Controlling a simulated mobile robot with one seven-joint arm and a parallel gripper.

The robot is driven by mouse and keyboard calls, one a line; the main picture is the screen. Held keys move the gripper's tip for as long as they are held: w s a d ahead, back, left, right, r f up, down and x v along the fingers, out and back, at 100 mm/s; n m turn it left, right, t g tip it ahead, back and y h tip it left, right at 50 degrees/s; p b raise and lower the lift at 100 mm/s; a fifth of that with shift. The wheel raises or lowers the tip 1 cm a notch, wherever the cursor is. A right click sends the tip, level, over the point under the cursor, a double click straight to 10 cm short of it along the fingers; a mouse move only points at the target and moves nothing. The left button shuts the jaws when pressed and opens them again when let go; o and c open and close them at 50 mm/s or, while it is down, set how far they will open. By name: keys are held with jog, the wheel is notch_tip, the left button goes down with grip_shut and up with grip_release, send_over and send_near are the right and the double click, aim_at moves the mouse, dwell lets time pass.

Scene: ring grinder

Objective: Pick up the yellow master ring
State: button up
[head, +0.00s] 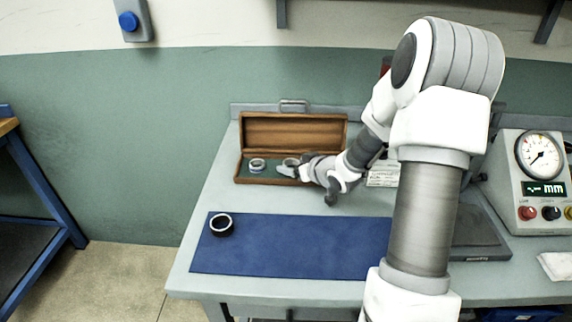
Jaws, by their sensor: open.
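An open wooden case (243,178) stands at the back of the bench with its lid up. A pale ring (257,165) sits in the left part of its green lining. A second ring (291,162) sits to its right, partly hidden by my gripper (285,171). No clearly yellow ring shows, and I cannot tell which ring is the master. My gripper reaches in from the right, its fingertips at the case beside the second ring. It is open; the picture is too small to show whether it touches the ring.
A dark ring with a pale rim (221,225) lies on the blue mat (300,250), which is otherwise bare. A gauge box (530,180) with a dial and buttons stands at the right. A small label card (383,174) is behind my arm. A white cloth (556,265) lies far right.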

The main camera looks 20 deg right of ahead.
jog(key=c, duration=1.2)
jog(key=shift+c, duration=0.2)
jog(key=shift+r, duration=0.1)
